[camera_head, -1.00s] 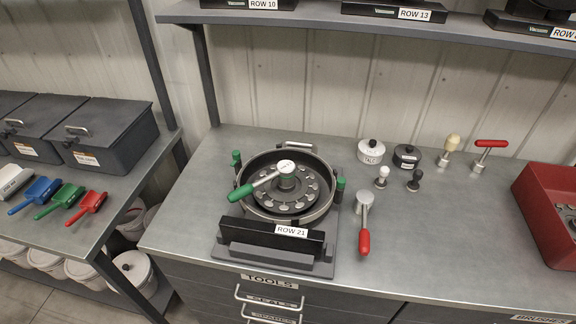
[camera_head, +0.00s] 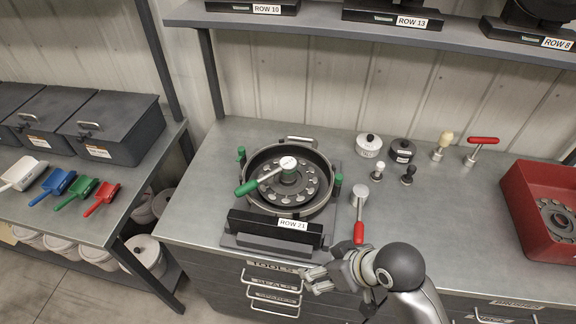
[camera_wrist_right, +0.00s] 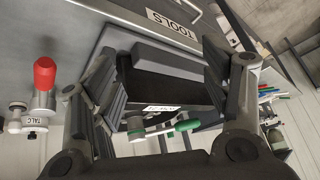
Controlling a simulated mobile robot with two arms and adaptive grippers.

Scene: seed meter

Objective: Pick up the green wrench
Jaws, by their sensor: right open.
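The green wrench (camera_head: 248,187) has a green handle and a pale round head. It lies across the round seed meter (camera_head: 328,190), head on the hub and handle pointing to the lower left. It also shows in the right wrist view (camera_wrist_right: 184,126), between my fingers but beyond them. My right gripper (camera_head: 308,279) is open and empty in front of the bench's front edge, nearer than the ROW 21 block (camera_head: 262,226). The gripper also shows in the right wrist view (camera_wrist_right: 160,95). My left gripper is not in view.
A red-handled tool (camera_head: 359,232) lies right of the meter, close to my right arm. Small pots (camera_head: 369,147) and stampers (camera_head: 408,176) stand behind it. A red bin (camera_head: 520,200) is at the right. A shelf (camera_head: 330,22) hangs above the back.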

